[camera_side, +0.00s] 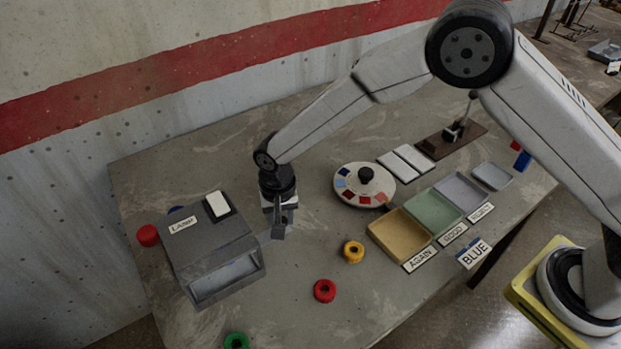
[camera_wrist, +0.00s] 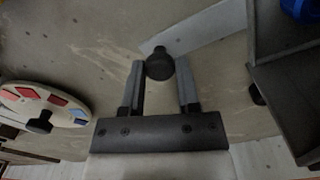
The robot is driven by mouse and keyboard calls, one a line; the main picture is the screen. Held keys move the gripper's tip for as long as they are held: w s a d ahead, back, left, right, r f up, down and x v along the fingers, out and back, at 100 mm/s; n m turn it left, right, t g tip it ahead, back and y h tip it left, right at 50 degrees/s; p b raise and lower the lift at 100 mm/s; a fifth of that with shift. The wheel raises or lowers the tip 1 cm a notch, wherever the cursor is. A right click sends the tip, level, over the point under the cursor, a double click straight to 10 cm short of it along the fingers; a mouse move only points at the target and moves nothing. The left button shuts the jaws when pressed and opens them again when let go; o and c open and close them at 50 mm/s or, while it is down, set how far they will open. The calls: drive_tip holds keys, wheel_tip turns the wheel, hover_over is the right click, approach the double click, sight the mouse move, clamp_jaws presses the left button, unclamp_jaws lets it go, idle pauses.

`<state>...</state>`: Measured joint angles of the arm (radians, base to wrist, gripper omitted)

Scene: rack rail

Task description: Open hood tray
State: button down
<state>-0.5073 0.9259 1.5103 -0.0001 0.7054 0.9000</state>
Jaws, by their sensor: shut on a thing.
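The hood is a grey box (camera_side: 212,250) with a label on top and an open front, standing at the left of the table. In the wrist view, its dark walls (camera_wrist: 292,95) show at the right. A light grey flat piece (camera_wrist: 208,30), seemingly the tray, reaches out from the hood's side, and a dark round knob (camera_wrist: 159,66) is at its end. My gripper (camera_side: 278,232) is beside the hood's right side, pointing down. In the wrist view, my gripper (camera_wrist: 161,80) has its two fingers on either side of the knob, shut on it. The side view hides the knob.
A round colour dial (camera_side: 364,185) stands right of my gripper; trays (camera_side: 400,236) lie further right. Yellow (camera_side: 353,252), red (camera_side: 324,291) and green (camera_side: 236,341) rings lie in front. A red piece (camera_side: 147,235) is left of the hood.

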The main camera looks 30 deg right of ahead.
idle(0.8)
drive_tip(key=d, duration=1.2)
drive_tip(key=shift+d, duration=0.1)
drive_tip(key=shift+c, duration=1.6)
unclamp_jaws()
drive_tip(key=shift+r, duration=0.15)
wheel_tip(320, 180, up, 8)
drive_tip(key=shift+f, duration=0.2)
